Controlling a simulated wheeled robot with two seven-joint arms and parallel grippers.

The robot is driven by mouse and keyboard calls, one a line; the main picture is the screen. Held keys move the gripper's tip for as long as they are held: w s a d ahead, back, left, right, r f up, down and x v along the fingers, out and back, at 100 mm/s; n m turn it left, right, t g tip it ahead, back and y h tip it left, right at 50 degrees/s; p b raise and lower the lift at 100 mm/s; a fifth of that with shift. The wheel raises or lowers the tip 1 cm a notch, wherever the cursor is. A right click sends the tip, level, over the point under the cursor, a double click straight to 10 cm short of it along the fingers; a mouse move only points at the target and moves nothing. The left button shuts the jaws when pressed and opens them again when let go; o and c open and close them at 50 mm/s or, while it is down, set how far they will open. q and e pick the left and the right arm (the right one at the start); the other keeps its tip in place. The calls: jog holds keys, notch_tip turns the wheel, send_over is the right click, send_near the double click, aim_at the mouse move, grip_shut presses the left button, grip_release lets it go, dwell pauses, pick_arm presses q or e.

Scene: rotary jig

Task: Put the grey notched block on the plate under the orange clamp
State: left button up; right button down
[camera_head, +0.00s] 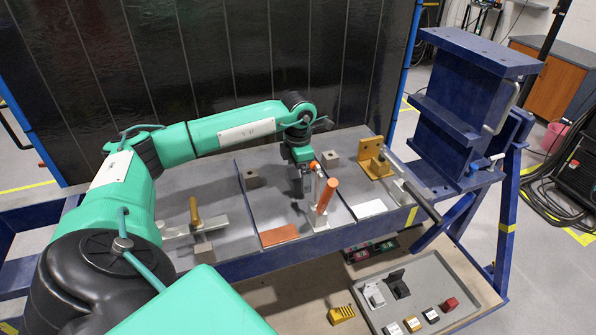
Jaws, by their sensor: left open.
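The orange clamp (328,195) has an orange handle leaning up on a pale metal stand, in the middle section of the blue-framed jig table. A reddish-orange plate (279,235) lies flat on the table to its front left. My left gripper (301,191) points down just left of the clamp; it is open, and I see nothing in it. Its fingertips are small and dark, so any contact with the clamp cannot be told. A light grey notched block (374,295) sits in the grey tray at the lower right. My right gripper is not in view.
The grey tray (432,268) also holds a black bracket (397,283) and several small blocks. A yellow part (341,314) lies beside it. A yellow bracket clamp (374,158) and white plate (369,208) are at the right. A brass-handled clamp (194,212) stands left.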

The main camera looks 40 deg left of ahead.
pick_arm(q)
jog(key=shift+r, duration=0.35)
notch_tip(320, 180, up, 12)
jog(key=b, duration=0.3)
jog(key=shift+f, duration=0.2)
